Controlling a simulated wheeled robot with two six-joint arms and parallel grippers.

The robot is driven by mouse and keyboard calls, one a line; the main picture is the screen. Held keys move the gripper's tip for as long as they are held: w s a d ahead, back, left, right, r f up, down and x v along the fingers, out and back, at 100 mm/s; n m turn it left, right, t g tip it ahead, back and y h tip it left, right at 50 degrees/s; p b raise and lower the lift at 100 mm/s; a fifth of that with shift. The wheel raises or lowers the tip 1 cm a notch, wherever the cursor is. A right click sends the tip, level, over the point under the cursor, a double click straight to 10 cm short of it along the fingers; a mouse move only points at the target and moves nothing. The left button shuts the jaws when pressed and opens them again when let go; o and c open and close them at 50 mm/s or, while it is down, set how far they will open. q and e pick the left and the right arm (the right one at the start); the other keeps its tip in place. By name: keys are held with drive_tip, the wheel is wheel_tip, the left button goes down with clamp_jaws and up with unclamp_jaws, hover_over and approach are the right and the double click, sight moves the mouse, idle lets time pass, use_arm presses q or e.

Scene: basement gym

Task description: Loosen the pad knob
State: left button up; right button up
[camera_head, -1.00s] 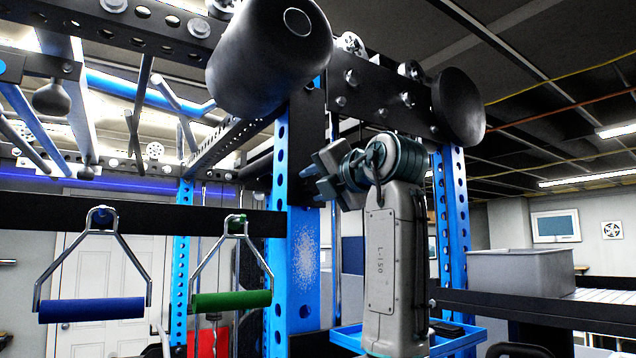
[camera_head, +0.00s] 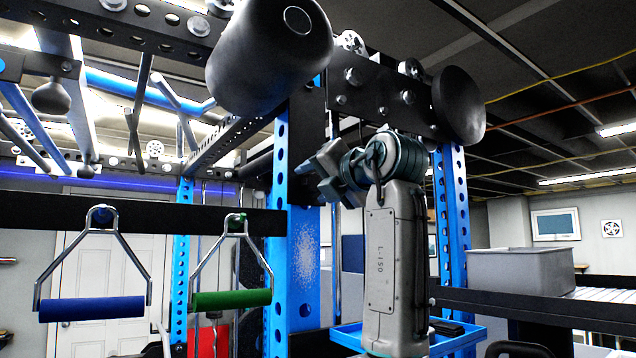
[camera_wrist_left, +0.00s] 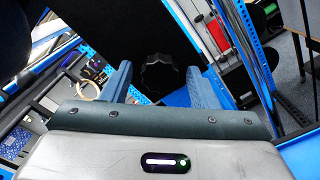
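A black knob with a lobed rim (camera_wrist_left: 160,73) shows in the left wrist view, in front of a dark surface. It lies between the lines of my left gripper's two blue-grey fingers (camera_wrist_left: 160,84), which are spread apart with a gap on each side of the knob. I cannot tell if the fingertips reach around it. In the head view my left gripper (camera_head: 322,172) points left at the blue upright, below the large black roller pad (camera_head: 268,55). The knob is not clearly visible there. My right gripper is in neither view.
The blue perforated upright (camera_head: 304,250) stands beside my gripper. A round black pad end (camera_head: 458,107) and a bolted black beam (camera_head: 375,90) are overhead. A blue-grip handle (camera_head: 92,309) and green-grip handle (camera_head: 231,299) hang at left. A blue tray (camera_head: 455,342) sits low behind my arm.

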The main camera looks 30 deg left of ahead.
use_arm(q)
drive_tip(key=shift+s+d+f+b, duration=0.15)
drive_tip(key=shift+d+f+b, duration=0.05)
drive_tip(key=shift+d+b, duration=0.2)
drive_tip(key=b+v, duration=0.4)
drive_tip(key=v, duration=0.6)
drive_tip(key=shift+r, duration=0.15)
